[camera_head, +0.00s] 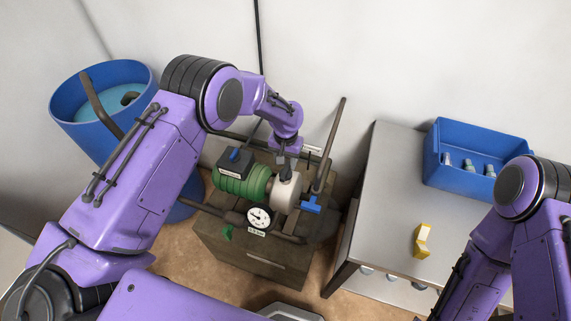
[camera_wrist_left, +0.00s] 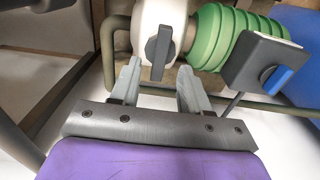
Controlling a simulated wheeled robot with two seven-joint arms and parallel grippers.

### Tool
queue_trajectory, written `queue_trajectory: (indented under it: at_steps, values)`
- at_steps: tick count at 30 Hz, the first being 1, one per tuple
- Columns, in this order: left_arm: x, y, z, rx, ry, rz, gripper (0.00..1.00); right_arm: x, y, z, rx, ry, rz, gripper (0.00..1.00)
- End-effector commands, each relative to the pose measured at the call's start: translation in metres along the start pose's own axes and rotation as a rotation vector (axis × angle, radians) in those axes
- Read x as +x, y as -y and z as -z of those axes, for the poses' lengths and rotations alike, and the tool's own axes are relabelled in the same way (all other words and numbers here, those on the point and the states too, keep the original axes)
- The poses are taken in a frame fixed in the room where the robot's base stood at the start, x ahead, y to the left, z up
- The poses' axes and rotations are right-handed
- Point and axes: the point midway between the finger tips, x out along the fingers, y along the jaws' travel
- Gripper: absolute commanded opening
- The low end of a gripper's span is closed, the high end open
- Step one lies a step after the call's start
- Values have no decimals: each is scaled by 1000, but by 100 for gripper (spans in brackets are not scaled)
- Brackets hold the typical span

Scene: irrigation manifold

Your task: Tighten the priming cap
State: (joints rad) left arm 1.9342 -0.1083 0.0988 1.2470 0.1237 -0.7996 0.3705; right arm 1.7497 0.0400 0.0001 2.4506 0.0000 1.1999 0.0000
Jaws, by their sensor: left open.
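The priming cap appears to be the dark grey bar-shaped handle (camera_wrist_left: 158,52) on the white pump housing (camera_wrist_left: 180,12), seen in the left wrist view. In the head view the pump housing (camera_head: 287,196) sits beside the ribbed green motor (camera_head: 240,182), which also shows in the wrist view (camera_wrist_left: 222,35). My left gripper (camera_wrist_left: 159,68) is open, its two fingertips on either side of the bar's lower end, with gaps visible. In the head view this gripper (camera_head: 286,160) is above the housing and partly hides the cap. My right arm shows at the right; its gripper is out of view.
A pressure gauge (camera_head: 259,218), a blue-handled valve (camera_head: 311,204) and grey pipes (camera_head: 328,150) surround the pump on its wooden crate (camera_head: 262,262). A blue barrel (camera_head: 75,90) stands left. A table (camera_head: 385,180) at right holds a blue bin (camera_head: 450,170) and a yellow item (camera_head: 422,240).

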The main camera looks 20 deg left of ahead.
Motion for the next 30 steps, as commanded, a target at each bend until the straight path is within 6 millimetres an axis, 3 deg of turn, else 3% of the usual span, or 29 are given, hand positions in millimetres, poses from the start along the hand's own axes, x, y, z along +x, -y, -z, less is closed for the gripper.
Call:
queue_trajectory:
  at_steps: [6, 16, 21, 30]
  values:
    - [35, 1, -1, -3, 1, 0, 46, -7, 0, 3, 0, -1, 0, 43]
    - [43, 3, 0, -5, -1, 1, 46, -7, 0, 3, 0, -1, 0, 43]
    - [43, 3, -1, -5, -1, 0, 0, -6, 0, 3, 0, -1, 0, 43]
    - [43, 3, 0, 14, -1, 0, 0, -5, 0, 2, 0, -1, 0, 43]
